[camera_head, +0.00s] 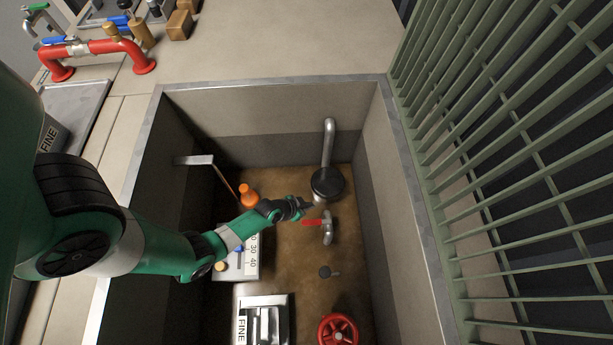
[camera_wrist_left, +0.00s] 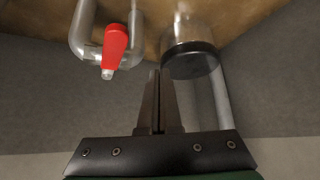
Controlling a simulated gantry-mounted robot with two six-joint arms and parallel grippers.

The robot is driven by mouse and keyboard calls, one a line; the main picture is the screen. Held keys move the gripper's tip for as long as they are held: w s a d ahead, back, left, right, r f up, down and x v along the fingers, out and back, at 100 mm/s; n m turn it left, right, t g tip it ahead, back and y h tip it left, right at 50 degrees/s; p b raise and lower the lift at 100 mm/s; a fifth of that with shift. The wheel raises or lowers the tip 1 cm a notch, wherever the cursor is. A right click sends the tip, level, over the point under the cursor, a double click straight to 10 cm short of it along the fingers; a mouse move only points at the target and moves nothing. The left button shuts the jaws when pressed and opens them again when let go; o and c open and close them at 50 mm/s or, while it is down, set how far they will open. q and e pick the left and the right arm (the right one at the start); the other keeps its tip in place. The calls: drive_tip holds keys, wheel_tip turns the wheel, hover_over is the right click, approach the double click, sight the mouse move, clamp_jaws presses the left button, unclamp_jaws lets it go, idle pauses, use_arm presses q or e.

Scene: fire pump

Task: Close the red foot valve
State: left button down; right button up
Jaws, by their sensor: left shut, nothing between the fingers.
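The red foot valve lever (camera_head: 312,222) sits on a short metal pipe (camera_head: 328,232) in the pit, just below and right of my left gripper in the head view. My left gripper (camera_head: 309,205) is shut and empty, its tips close to the black-topped foot strainer (camera_head: 327,183). In the left wrist view the closed fingers (camera_wrist_left: 158,75) point between the red lever (camera_wrist_left: 115,46) on the left and the black-rimmed cylinder (camera_wrist_left: 190,60) on the right. Whether the fingers touch either is hard to tell; a gap shows beside the lever. My right gripper is out of view.
A green grating (camera_head: 480,150) rises at the right.

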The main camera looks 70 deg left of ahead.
sight(310, 224)
use_arm(q)
drive_tip(key=d+r+p, duration=0.2)
drive_tip(key=r, duration=0.1)
drive_tip(key=s+d+r+p, duration=0.1)
drive_tip(key=d+r, duration=0.1)
drive_tip(key=d, duration=0.1)
drive_tip(key=shift+s+d+r+p, duration=0.1)
drive_tip(key=shift+r+p, duration=0.25)
drive_tip(key=shift+r, duration=0.05)
drive_tip(key=shift+d+r, duration=0.2)
drive_tip(key=shift+r, duration=0.1)
drive_tip(key=shift+d+r+p, duration=0.1)
drive_tip(key=shift+r+p, duration=0.1)
drive_tip(key=shift+p, duration=0.1)
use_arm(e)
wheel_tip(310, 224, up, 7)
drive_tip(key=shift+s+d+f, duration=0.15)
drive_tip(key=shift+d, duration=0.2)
